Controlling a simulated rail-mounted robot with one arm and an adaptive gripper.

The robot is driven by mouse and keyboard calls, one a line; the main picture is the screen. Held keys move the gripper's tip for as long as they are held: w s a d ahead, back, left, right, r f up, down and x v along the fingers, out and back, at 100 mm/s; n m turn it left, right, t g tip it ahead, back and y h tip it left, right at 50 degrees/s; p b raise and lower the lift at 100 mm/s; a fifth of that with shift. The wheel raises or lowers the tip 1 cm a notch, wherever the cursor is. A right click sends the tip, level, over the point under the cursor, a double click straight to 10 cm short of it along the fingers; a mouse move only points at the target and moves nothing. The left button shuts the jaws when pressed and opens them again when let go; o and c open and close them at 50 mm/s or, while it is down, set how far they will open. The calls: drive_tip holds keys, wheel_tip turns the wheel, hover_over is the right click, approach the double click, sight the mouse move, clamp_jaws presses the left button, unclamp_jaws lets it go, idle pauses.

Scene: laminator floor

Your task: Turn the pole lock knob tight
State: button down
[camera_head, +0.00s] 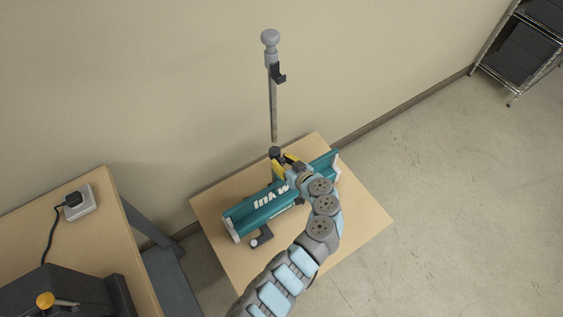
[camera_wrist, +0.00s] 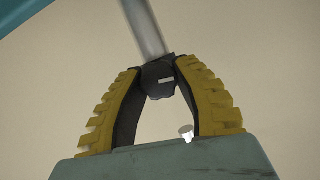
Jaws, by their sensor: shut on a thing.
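The pole (camera_head: 272,108) stands upright from the teal unit (camera_head: 255,205) on the small wooden table, and it shows as a grey tube in the wrist view (camera_wrist: 145,30). The dark lock knob (camera_wrist: 158,78) is at the pole's lower part, between my yellow fingers. My gripper (camera_wrist: 158,68) is shut on the knob, with a fingertip on each side. In the head view my gripper (camera_head: 283,162) is at the foot of the pole, and its fingers and arm partly cover the unit and the knob. I cannot tell how tight the knob is.
A small black part (camera_head: 261,238) lies on the wooden table (camera_head: 365,218) in front of the unit. A bench (camera_head: 95,240) with a socket box (camera_head: 75,203) stands left. The wall is close behind the pole. A wire rack (camera_head: 520,50) stands far right; the floor between is clear.

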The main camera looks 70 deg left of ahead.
drive_tip(key=m+g+b, duration=0.2)
drive_tip(key=m, duration=0.1)
drive_tip(key=shift+w, duration=0.2)
drive_tip(key=m+g+b, duration=0.1)
drive_tip(key=m+b, duration=0.1)
drive_tip(key=shift+f+m+g, duration=0.15)
drive_tip(key=shift+m+g, duration=0.15)
drive_tip(key=m+g+y+b, duration=0.1)
drive_tip(key=m+b, duration=0.2)
drive_tip(key=shift+f+g+b, duration=0.15)
drive_tip(key=shift+g+b, duration=0.15)
drive_tip(key=shift+b, duration=0.1)
drive_tip(key=shift+m+g+y+b, duration=0.5)
drive_tip(key=shift+m+y+b, duration=0.1)
drive_tip(key=shift+m+b, duration=1.1)
drive_tip(key=shift+m, duration=0.3)
drive_tip(key=c, duration=0.7)
unclamp_jaws()
